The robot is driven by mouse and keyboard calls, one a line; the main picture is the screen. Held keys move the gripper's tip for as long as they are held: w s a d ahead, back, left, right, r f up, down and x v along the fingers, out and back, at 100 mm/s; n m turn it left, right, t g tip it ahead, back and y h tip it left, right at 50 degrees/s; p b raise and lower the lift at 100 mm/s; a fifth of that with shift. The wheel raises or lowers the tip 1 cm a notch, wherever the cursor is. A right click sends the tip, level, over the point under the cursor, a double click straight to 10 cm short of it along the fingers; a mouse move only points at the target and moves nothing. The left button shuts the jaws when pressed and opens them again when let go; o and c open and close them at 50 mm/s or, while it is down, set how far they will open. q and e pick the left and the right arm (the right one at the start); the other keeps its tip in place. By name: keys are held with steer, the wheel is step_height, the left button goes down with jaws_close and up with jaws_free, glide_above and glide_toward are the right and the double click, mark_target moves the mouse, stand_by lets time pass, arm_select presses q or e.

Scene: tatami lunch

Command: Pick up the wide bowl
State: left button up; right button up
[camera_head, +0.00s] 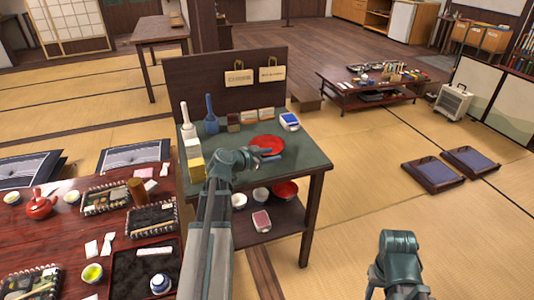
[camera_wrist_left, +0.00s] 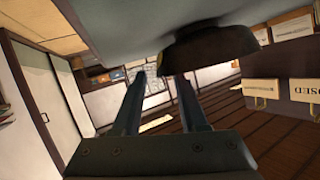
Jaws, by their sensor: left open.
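The wide bowl (camera_head: 267,142), red inside, stands on the green top of the small table (camera_head: 310,154). In the left wrist view its dark outside (camera_wrist_left: 212,45) shows at the upper middle, with the picture turned over. My left gripper (camera_head: 270,154) is open at the near side of the bowl and hides part of its near rim. In the wrist view the fingers (camera_wrist_left: 155,88) are apart with nothing between them. The right finger's tip overlaps the bowl's edge; I cannot tell whether they touch. Part of my right arm shows at the lower right; its fingers are not visible.
A blue bottle (camera_head: 211,115), a white bottle (camera_head: 188,120) and a yellow box (camera_head: 196,167) stand on the table's left. A blue-and-white box (camera_head: 289,121) sits behind right of the bowl. A dark back panel (camera_head: 212,75) rises behind. Smaller bowls (camera_head: 285,190) sit on the lower shelf.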

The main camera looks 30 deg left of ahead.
arm_select(q)
steer(key=x, duration=0.3)
steer(key=shift+f+b, duration=0.1)
steer(key=shift+b, duration=0.25)
jaws_close()
